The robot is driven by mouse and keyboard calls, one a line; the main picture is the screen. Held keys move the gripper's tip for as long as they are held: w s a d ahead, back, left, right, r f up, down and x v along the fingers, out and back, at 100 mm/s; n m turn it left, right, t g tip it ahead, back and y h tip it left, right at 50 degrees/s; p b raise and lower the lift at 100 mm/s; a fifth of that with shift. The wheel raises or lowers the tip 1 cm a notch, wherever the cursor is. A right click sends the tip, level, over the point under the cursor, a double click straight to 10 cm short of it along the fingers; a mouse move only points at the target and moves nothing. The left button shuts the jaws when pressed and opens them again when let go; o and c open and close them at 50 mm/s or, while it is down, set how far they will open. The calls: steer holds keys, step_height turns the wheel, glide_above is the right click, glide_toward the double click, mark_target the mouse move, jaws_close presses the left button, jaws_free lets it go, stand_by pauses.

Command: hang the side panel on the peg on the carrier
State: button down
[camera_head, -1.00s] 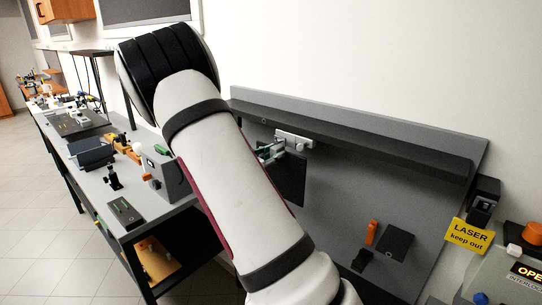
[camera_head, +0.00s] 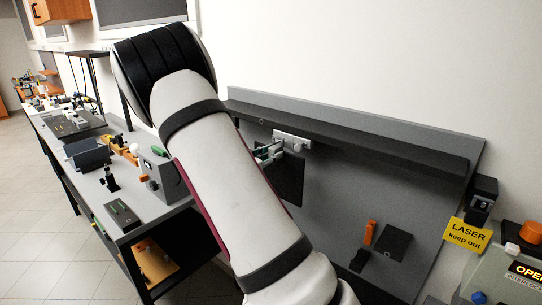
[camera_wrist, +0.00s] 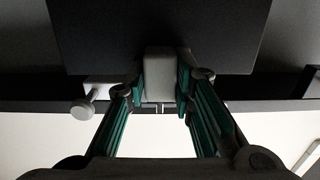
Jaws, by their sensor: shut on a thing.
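The side panel is a dark flat plate (camera_head: 288,178), partly hidden behind my arm in the head view. In the wrist view the panel (camera_wrist: 160,35) fills the upper middle, with a grey block (camera_wrist: 158,75) on its face. My gripper (camera_wrist: 161,88) is shut on that block; it also shows in the head view (camera_head: 268,152). A pale bar with a round knob (camera_head: 297,145), which looks like the carrier with its peg, is just above and beside the panel. In the wrist view a pale knob (camera_wrist: 82,108) shows left of the fingers. Whether panel and peg touch cannot be told.
A grey upright board (camera_head: 340,195) with a ledge (camera_head: 350,135) stands against the wall. It bears an orange piece (camera_head: 369,233) and a dark square (camera_head: 393,243) lower down. A yellow laser sign (camera_head: 467,234) is at the right. A cluttered bench (camera_head: 165,215) runs along the left.

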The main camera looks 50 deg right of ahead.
steer(key=shift+f, duration=0.35)
stand_by(0.4)
steer(key=c, duration=1.3)
jaws_free()
steer(key=shift+a, duration=0.1)
steer(key=s+a, duration=0.1)
steer(key=a, duration=1)
steer(key=shift+a+r, duration=0.35)
steer(key=shift+r, duration=0.05)
